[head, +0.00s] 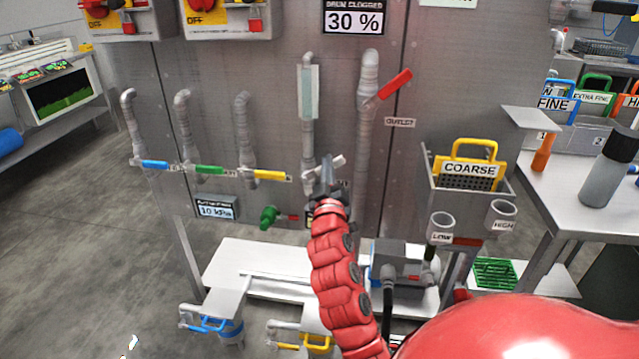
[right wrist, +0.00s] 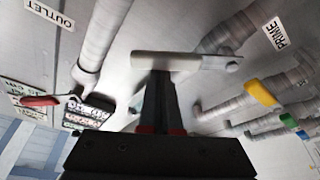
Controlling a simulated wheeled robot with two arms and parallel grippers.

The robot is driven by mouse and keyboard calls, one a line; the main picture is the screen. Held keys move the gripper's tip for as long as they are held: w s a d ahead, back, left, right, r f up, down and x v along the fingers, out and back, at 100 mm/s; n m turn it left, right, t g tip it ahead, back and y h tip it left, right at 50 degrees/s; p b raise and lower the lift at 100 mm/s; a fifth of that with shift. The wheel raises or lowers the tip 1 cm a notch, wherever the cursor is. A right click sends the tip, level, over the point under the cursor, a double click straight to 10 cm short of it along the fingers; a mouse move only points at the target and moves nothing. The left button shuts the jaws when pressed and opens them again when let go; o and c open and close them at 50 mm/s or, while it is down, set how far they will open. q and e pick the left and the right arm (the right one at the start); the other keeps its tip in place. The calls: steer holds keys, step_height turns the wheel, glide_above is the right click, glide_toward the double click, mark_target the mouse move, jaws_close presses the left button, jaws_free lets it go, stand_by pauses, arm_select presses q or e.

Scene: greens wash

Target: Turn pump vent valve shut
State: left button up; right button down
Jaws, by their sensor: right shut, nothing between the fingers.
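A white-handled valve (head: 338,163) sits on the middle pipe of the grey panel. No label that I can read names it as the pump vent. My right gripper (head: 326,170) is shut and empty, right at this valve. In the right wrist view its fingertips (right wrist: 158,78) meet the edge of the white handle (right wrist: 180,62), which lies crosswise over them; I cannot tell whether they touch. My left gripper is not in view.
A red lever (head: 394,84) tilts up on the outlet pipe to the right. Blue (head: 154,164), green (head: 209,169) and yellow (head: 262,174) levers lie level to the left. A green valve (head: 268,216) sits lower. The coarse basket (head: 470,170) hangs at right.

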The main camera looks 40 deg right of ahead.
steer(key=shift+s+d+f+m+g+h+b, duration=0.25)
steer(key=shift+f+m+h+b, duration=0.35)
steer(key=shift+m+b, duration=0.85)
steer(key=shift+s+d+f+m+g+h+b, duration=0.3)
steer(key=shift+f+m+b, duration=0.6)
steer(key=shift+b, duration=1.1)
steer(key=shift+s+d+f+m+g+h+b, duration=0.35)
steer(key=shift+f+m+b, duration=0.3)
steer(key=shift+m+b, duration=0.8)
steer(key=shift+w+a+n, duration=0.1)
steer(key=shift+a+n, duration=0.05)
steer(key=shift+n, duration=0.15)
steer(key=r, duration=0.1)
steer(key=r+p, duration=0.1)
steer(key=r, duration=0.2)
steer(key=shift+s+a+p, duration=0.2)
steer(key=shift+a+p, duration=0.15)
steer(key=shift+p, duration=0.05)
steer(key=p+v, duration=0.1)
steer(key=v, duration=0.8)
steer(key=shift+f, duration=0.3)
steer(key=shift+a, duration=0.1)
